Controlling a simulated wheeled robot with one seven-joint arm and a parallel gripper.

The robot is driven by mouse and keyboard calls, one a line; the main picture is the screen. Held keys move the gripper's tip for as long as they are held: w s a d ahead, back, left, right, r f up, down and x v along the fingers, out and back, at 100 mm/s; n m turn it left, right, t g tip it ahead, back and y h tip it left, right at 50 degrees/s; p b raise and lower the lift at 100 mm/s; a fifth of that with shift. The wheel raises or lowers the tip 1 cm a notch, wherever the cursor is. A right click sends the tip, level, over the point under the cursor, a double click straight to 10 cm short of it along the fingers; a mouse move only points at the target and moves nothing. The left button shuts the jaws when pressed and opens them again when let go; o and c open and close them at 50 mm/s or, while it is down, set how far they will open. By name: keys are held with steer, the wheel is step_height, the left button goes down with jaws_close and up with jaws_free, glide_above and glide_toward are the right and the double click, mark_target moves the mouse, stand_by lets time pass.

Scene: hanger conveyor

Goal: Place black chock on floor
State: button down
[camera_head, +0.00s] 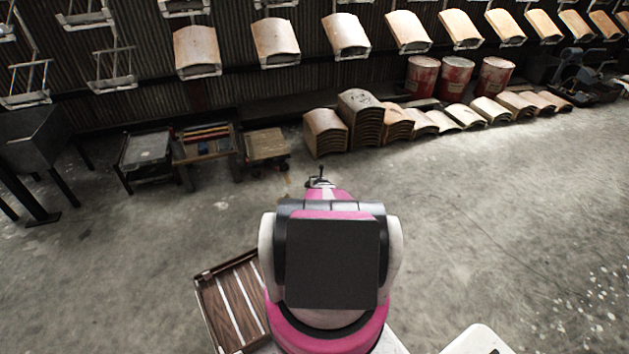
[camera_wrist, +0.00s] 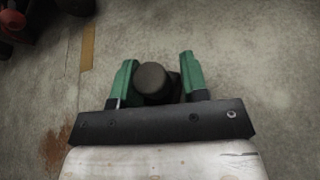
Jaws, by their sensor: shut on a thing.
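My gripper (camera_wrist: 158,62) has green fingers on a black bar. In the wrist view the fingers stand on either side of the black chock (camera_wrist: 152,80), shut on it. The chock shows as a dark rounded end, with a darker part behind it; the rest of its shape is hidden. The grey concrete floor (camera_wrist: 230,65) lies beyond the fingers. How far the chock is above the floor cannot be told. In the head view my gripper (camera_head: 320,180) is small at the far end of my arm, over floor (camera_head: 450,200), and the chock cannot be made out there.
A low wooden-topped cart (camera_head: 266,145) stands left of my gripper, with stacked curved panels (camera_head: 325,132) behind. Red drums (camera_head: 457,76) stand at the back. A slatted wooden tray (camera_head: 230,300) lies beside my arm. Open floor extends right. A dark red object (camera_wrist: 30,22) shows in the wrist view.

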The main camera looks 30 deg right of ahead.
steer(key=c, duration=0.6)
jaws_free()
steer(key=shift+f, duration=0.15)
steer(key=shift+c, duration=0.2)
steer(key=shift+s+r, duration=0.1)
steer(key=shift+r, duration=0.15)
steer(key=v, duration=1.2)
steer(key=s+a+r+m+g+h, duration=0.1)
steer(key=s+a+r+m+g, duration=0.15)
steer(key=a+r+m, duration=0.8)
steer(key=s+a+r+m+g+h, duration=0.1)
steer(key=s+a+r+m+g, duration=0.15)
steer(key=a+r+m, duration=0.75)
steer(key=s+a+r+m+g+y, duration=0.1)
steer(key=s+a+r+m+g, duration=0.1)
steer(key=s+a+r, duration=0.6)
steer(key=s+a+r+m+g+y, duration=0.2)
steer(key=s+a+r+m, duration=0.3)
steer(key=s+a+r, duration=0.4)
steer(key=s+a+r+m+g+y, duration=0.1)
steer(key=s+a+r+m+g, duration=0.3)
steer(key=a, duration=1.2)
steer(key=s+r, duration=0.4)
steer(key=r, duration=0.1)
steer(key=shift+s+y, duration=0.25)
steer(key=shift+y, duration=0.15)
